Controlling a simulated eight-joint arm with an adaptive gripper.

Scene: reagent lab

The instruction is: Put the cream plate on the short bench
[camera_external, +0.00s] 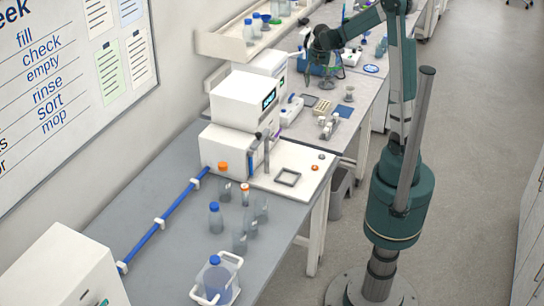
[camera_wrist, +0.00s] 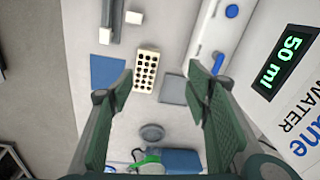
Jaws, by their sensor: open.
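The cream plate (camera_wrist: 146,71), a small block with rows of dark holes, lies on the far bench's top. It also shows in the external view (camera_external: 322,107), below and near my gripper. In the wrist view my gripper (camera_wrist: 160,72) is open and empty, its green fingers wide apart above the bench. The plate appears between the fingertips but lower, and nothing touches it. Two grey-topped benches show in the external view: a near bench (camera_external: 160,240) and the far bench (camera_external: 362,92). I cannot tell which one is the short bench.
Beside the plate lie a blue square (camera_wrist: 107,72) and a grey square pad (camera_wrist: 173,89). A white instrument (camera_wrist: 282,85) stands at the right in the wrist view. Bottles, including a blue-capped one (camera_external: 215,217), and a white-handled basket (camera_external: 218,280) stand on the near bench.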

